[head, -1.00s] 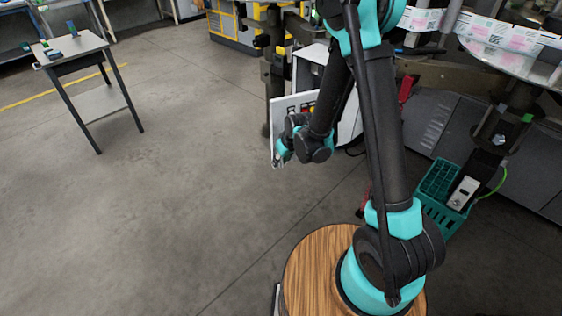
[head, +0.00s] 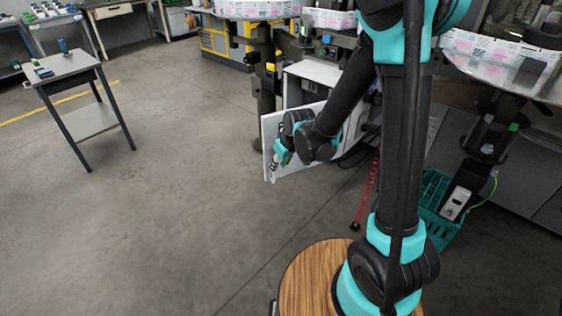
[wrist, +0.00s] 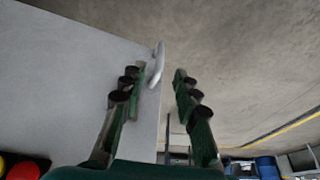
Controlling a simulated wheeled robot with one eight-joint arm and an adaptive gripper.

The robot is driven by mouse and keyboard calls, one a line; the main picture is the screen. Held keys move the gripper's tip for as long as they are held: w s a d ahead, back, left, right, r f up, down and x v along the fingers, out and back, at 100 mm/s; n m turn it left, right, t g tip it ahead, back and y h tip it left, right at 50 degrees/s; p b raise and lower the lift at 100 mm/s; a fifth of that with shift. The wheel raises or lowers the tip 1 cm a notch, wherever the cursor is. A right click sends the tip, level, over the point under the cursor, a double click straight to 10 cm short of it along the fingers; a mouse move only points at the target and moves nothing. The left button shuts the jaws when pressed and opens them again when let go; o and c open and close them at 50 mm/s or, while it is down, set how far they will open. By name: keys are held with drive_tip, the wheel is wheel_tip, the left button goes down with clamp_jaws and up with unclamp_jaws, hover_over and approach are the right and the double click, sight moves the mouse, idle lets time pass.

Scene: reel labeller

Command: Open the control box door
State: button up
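The control box (head: 318,72) is a white cabinet beneath the reel machine in the head view. Its white door (head: 273,130) stands out at an angle from the box. In the wrist view the door (wrist: 70,70) is a pale panel filling the left, with a white handle (wrist: 157,66) at its edge. My gripper (head: 275,165) is at the door's outer edge. In the wrist view my gripper (wrist: 160,78) has its fingers spread, with the handle between them near the left fingertip. Contact cannot be told. My arm hides part of the door and box.
Red and yellow buttons (wrist: 18,168) show at the wrist view's lower left. A small table (head: 75,68) stands at the left. A teal crate (head: 440,232) and a red coiled cable (head: 368,190) are right of the door. The floor left of the door is clear.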

drive_tip(key=shift+v, duration=1.35)
